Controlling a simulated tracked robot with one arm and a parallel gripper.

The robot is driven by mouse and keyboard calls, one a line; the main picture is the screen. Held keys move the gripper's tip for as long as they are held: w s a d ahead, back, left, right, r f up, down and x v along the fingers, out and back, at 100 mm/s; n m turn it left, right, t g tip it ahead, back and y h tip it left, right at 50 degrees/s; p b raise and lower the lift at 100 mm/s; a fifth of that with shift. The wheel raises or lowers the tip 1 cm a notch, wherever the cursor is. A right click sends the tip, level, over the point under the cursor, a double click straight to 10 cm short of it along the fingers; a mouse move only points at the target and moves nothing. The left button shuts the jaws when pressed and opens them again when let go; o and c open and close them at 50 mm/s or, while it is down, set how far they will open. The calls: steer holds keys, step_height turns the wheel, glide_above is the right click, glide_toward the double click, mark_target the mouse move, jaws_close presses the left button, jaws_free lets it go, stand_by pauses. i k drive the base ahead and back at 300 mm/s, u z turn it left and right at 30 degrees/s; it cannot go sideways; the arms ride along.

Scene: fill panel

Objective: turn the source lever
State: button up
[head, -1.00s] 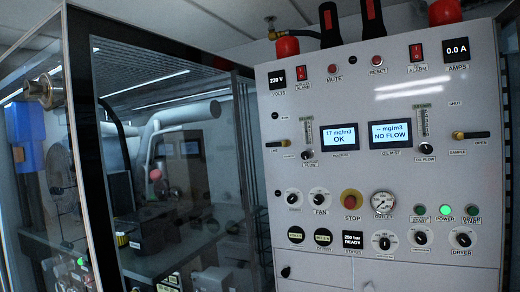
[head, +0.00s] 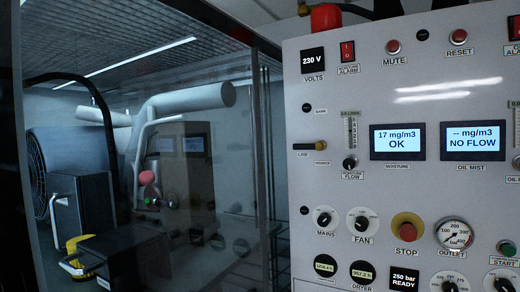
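The source lever (head: 309,145) is on the left part of the grey control panel (head: 345,195) in the head view. It has a dark handle and a brass-coloured end, and it lies about horizontal, with the brass end at the right. Small labels sit below it; the left one seems to read LINE, and the right one is too small to read surely. A small black knob (head: 306,107) with a label is above it. My gripper is not in view, and nothing touches the lever.
The moisture flow knob (head: 350,163) is right of the lever. Below are the MAINS (head: 324,216) and FAN (head: 362,220) knobs and the red STOP button (head: 408,226). A dark-framed glass enclosure (head: 180,180) with machinery stands at the left, close to the panel's left edge.

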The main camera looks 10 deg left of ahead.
mark_target(317, 146)
steer(key=u, duration=0.15)
steer(key=i, duration=1.15)
steer(key=z, duration=0.1)
